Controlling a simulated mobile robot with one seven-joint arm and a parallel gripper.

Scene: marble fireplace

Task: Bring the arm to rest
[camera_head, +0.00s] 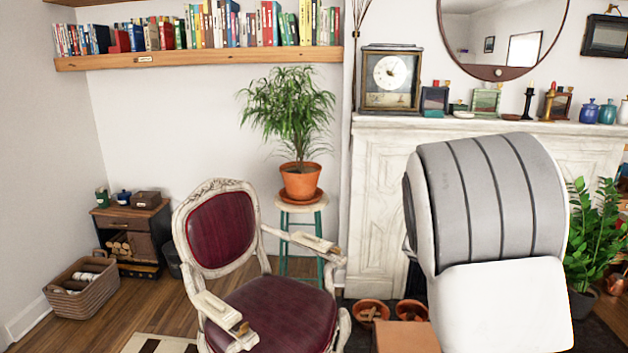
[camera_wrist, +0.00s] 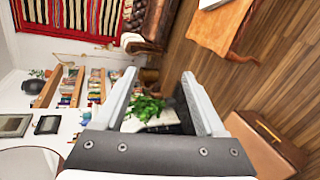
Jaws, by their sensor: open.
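My arm (camera_head: 490,240) rises large at the right of the head view, in front of the marble fireplace (camera_head: 378,200). It hides part of the fireplace and mantel front. In the wrist view my gripper (camera_wrist: 158,75) is open, with its two fingers spread apart. Nothing is held between them. Beyond the fingers the view is turned on its side and shows the room, with a green plant (camera_wrist: 149,107) in the gap. The gripper does not show in the head view.
A carved chair with a dark red seat (camera_head: 275,309) stands left of my arm. Behind it, a potted plant (camera_head: 299,180) sits on a stool (camera_head: 302,232). A clock (camera_head: 391,78) stands on the mantel. A leafy plant (camera_head: 592,240) is close to my arm's right. Terracotta pots (camera_head: 370,310) are low in front.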

